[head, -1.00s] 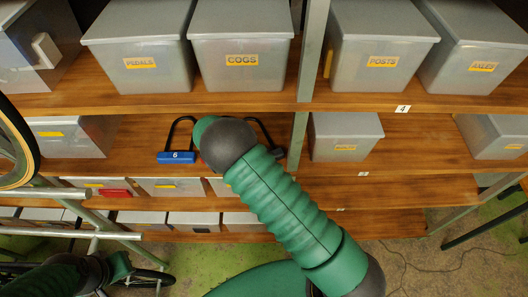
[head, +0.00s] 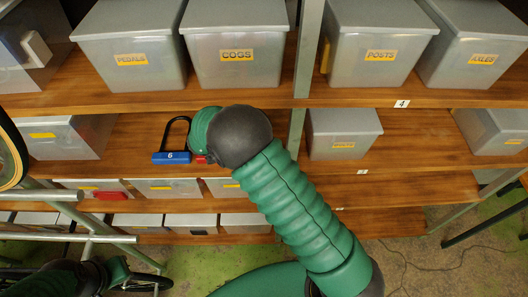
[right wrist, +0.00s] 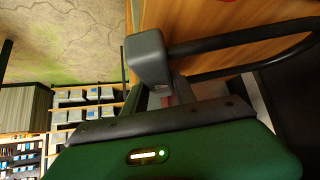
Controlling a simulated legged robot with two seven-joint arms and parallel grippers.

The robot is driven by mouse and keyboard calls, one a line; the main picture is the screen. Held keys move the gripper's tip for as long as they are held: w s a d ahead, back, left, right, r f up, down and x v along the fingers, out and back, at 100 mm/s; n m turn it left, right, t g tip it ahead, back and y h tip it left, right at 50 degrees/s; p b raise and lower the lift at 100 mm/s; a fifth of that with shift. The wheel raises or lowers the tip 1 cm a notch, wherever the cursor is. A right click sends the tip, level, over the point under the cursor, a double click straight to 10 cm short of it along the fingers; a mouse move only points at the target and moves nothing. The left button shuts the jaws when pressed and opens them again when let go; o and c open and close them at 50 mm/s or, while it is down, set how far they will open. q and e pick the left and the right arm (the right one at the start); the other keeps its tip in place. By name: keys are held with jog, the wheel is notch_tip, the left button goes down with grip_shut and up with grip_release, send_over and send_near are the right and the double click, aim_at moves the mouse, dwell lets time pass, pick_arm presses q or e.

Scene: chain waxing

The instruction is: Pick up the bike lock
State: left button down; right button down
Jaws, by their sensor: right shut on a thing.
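A blue bike lock (head: 172,157) marked 6, with a black shackle, lies on the middle wooden shelf in the head view. My right forearm reaches to the shelf just right of it and hides the right gripper's fingers. A small red patch (head: 200,159) shows beside my wrist there. In the right wrist view my right gripper (right wrist: 168,98) is shut on a second bike lock (right wrist: 148,58), with a dark grey end block and a black U shackle over the shelf. Most of its body is hidden. My left arm shows at the lower left; its gripper is not visible.
Grey bins labelled COGS (head: 237,58) and POSTS (head: 382,55) stand on the shelf above. A smaller bin (head: 343,135) is right of the metal upright (head: 309,50). Bike wheel and frame tubes (head: 60,194) stand at the left.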

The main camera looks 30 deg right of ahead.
jog(key=s+a+b, duration=0.3)
jog(key=s+a, duration=0.6)
jog(key=s, duration=0.2)
jog(key=shift+s+a, duration=0.2)
jog(key=shift+s, duration=0.2)
dwell(0.4)
